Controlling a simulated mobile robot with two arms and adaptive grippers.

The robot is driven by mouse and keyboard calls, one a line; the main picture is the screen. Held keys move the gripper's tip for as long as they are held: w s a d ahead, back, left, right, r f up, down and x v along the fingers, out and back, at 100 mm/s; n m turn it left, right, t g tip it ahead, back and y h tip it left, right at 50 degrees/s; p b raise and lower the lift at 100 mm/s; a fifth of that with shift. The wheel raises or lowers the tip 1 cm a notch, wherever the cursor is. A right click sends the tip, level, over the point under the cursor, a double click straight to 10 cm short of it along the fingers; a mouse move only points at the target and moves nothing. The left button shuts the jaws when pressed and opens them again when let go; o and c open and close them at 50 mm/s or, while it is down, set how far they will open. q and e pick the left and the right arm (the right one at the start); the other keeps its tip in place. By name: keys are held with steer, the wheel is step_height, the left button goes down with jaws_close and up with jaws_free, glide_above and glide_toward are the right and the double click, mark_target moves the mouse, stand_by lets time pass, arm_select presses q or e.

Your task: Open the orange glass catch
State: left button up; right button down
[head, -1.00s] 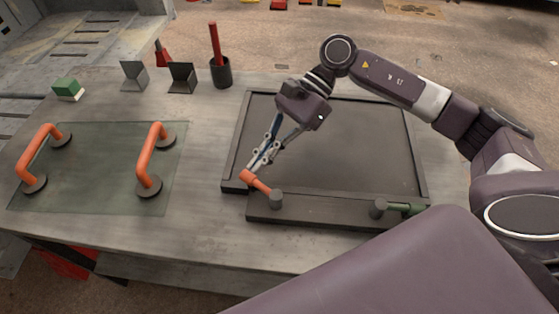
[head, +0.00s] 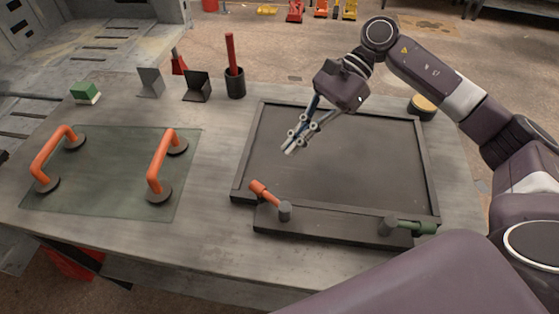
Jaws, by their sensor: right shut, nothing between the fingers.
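The orange catch (head: 268,195) sits at the front left of the dark frame (head: 433,195). It is a short orange lever on a grey round pivot, angled toward the back left, its tip near the frame's left corner. The green catch (head: 411,225) is at the front right, its lever pointing right along the front bar (head: 335,226). My right gripper (head: 288,150) is shut and empty above the frame's dark panel, behind the orange catch and apart from it. My left gripper is not in view.
A glass pane (head: 105,178) with two orange suction handles lies on the left of the bench. Behind it are a green-and-white block (head: 85,92), dark metal brackets (head: 197,87) and a cup (head: 235,84) with a red stick. A round yellow-topped item (head: 423,106) stands behind the frame.

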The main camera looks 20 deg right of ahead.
step_height(320, 180, up, 8)
steer(key=w+d+n+h+p, duration=0.15)
steer(key=h+p, duration=0.25)
steer(key=p, duration=1.4)
glide_toward(262, 186)
step_height(262, 186, down, 4)
steer(key=shift+s+a+f+n+p, duration=0.1)
steer(key=shift+a+f+n+p, duration=0.1)
steer(key=shift+a+f+p, duration=0.3)
steer(key=shift+a+f+n+p, duration=0.15)
steer(key=shift+a+f+p, duration=0.05)
steer(key=shift+a+p, duration=0.4)
steer(key=shift+s+a+f+h, duration=0.2)
steer(key=shift+a+f+h, duration=0.1)
steer(key=shift+f, duration=0.1)
